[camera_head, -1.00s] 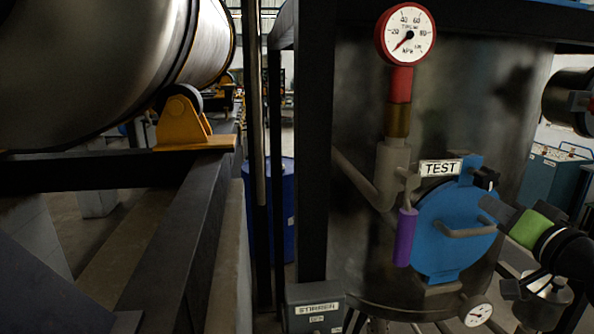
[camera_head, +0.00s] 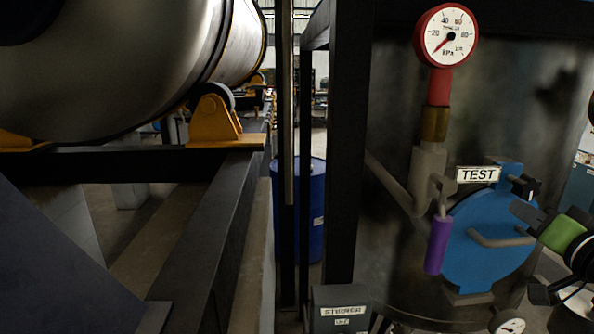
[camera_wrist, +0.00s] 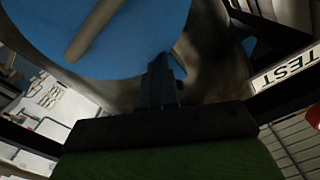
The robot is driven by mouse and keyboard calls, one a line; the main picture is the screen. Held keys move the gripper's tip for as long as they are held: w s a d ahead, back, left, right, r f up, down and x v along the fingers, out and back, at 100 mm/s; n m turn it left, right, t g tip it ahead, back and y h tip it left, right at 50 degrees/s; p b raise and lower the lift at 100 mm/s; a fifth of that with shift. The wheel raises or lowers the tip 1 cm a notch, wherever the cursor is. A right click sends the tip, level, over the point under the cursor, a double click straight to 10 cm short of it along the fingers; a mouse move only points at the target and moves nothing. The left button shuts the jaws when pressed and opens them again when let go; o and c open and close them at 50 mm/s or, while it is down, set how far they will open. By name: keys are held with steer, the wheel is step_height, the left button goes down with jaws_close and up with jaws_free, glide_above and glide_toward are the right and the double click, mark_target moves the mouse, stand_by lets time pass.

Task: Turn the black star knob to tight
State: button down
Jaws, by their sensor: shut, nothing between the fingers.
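A blue round hatch (camera_head: 488,245) with a grey bar handle (camera_head: 500,238) is on the front of the dark metal tank at right. A small black knob (camera_head: 525,187) sits at the hatch's upper right edge, by its blue bracket; its star shape is too small to make out. My gripper (camera_head: 519,209) is just below and close to the knob; I cannot tell if they touch. In the wrist view my gripper (camera_wrist: 162,68) is shut, its fingers together and empty, with the blue hatch (camera_wrist: 105,35) beyond. The knob cannot be made out there.
A TEST label (camera_head: 478,174), a purple-handled valve (camera_head: 437,245) and a red gauge (camera_head: 447,35) are left of and above the hatch. A black post (camera_head: 346,150) stands left of the tank. A blue drum (camera_head: 310,215) stands behind the frame.

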steer(key=shift+a+r+b, duration=0.25)
steer(key=shift+r+b, duration=0.1)
steer(key=s+f+b, duration=0.1)
steer(key=s+b, duration=0.1)
steer(key=s, duration=0.4)
stand_by(0.6)
steer(key=shift+a, duration=0.1)
